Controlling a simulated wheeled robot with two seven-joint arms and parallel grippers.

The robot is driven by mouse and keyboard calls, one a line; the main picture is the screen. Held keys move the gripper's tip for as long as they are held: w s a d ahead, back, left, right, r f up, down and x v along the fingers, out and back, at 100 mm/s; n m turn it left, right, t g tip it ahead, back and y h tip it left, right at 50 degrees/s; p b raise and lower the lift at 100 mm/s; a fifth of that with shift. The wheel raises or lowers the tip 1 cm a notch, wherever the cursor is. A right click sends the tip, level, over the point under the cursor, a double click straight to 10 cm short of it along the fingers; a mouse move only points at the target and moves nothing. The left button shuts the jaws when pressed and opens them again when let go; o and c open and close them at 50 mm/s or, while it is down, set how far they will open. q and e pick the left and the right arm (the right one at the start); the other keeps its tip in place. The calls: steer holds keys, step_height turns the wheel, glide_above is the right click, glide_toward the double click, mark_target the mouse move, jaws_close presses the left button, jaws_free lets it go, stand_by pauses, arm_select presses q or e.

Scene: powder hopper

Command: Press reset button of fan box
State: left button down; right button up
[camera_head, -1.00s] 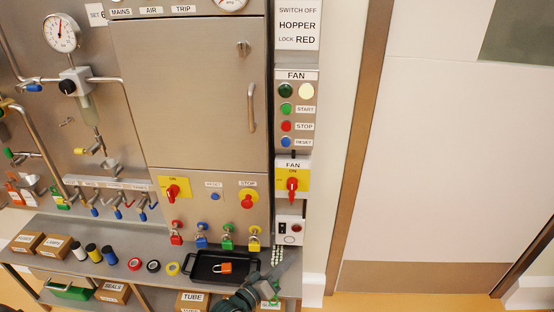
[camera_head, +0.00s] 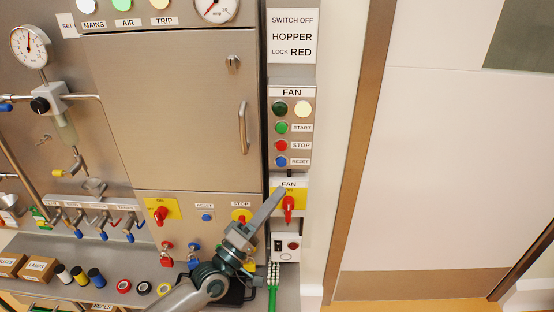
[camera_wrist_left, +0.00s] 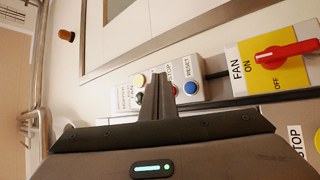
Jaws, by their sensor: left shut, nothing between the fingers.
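The fan box (camera_head: 292,125) is a grey panel on the wall, labelled FAN. It carries a dark green lamp, a pale lamp, a green START button, a red STOP button (camera_head: 281,146) and a blue RESET button (camera_head: 281,161) at the bottom. My left gripper (camera_head: 279,194) is shut and empty, below the RESET button and in front of the yellow FAN switch plate. In the left wrist view the shut fingers (camera_wrist_left: 158,92) point towards the fan box, and the blue RESET button (camera_wrist_left: 190,87) shows just right of their tips. My right gripper is not in view.
The yellow FAN isolator with a red handle (camera_head: 289,204) sits just below the fan box and sticks out. A cabinet with a vertical handle (camera_head: 243,127) stands left. A bench with padlocks and tape rolls (camera_head: 123,286) lies below. Plain wall is right.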

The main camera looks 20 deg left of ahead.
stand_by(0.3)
arm_select(q)
steer(key=b, duration=0.4)
glide_toward(281, 162)
steer(key=w+d+r, duration=0.3)
steer(key=d, duration=0.1)
steer(key=shift+w, duration=0.25)
stand_by(1.1)
stand_by(0.7)
steer(key=shift+w+b, duration=0.2)
steer(key=shift+b, duration=0.15)
